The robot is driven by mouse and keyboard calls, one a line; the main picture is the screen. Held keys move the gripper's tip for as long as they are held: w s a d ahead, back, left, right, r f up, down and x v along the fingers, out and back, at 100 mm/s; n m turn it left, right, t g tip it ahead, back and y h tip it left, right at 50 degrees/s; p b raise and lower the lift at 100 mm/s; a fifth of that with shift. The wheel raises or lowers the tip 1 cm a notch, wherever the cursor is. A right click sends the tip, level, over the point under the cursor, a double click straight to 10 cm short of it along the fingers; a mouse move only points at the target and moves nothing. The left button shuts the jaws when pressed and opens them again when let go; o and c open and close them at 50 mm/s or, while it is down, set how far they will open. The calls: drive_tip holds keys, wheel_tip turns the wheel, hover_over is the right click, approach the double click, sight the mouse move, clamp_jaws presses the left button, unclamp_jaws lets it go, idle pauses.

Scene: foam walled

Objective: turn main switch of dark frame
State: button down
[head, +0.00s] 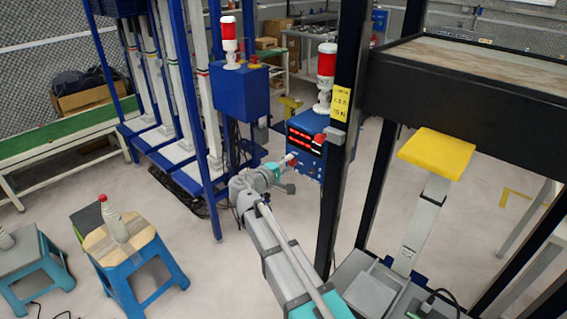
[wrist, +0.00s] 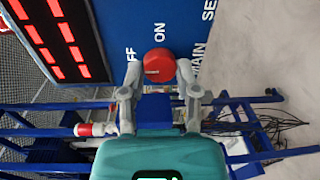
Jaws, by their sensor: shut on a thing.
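The main switch is a round red knob (wrist: 159,62) on the blue control panel (wrist: 108,22), with "ON" printed beyond it and "MAIN" to its right. A label to its left is partly hidden and seems to read "OFF". A pale mark lies roughly level across the knob in the wrist view. My gripper (wrist: 159,75) is shut on the knob, one finger on each side. In the head view the blue box (head: 306,168) stands beside the dark frame (head: 346,130), and my gripper (head: 287,163) reaches its front.
A red and white signal lamp (head: 325,75) stands above the box. A yellow pad (head: 437,152) is under the dark frame's top at right. A blue rack (head: 205,120) stands left of the arm. A blue stool (head: 130,250) with a bottle is at lower left, with open floor between.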

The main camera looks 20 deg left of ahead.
drive_tip(key=shift+w+d+n, duration=0.1)
drive_tip(key=shift+n, duration=0.4)
drive_tip(key=shift+c, duration=1.7)
unclamp_jaws()
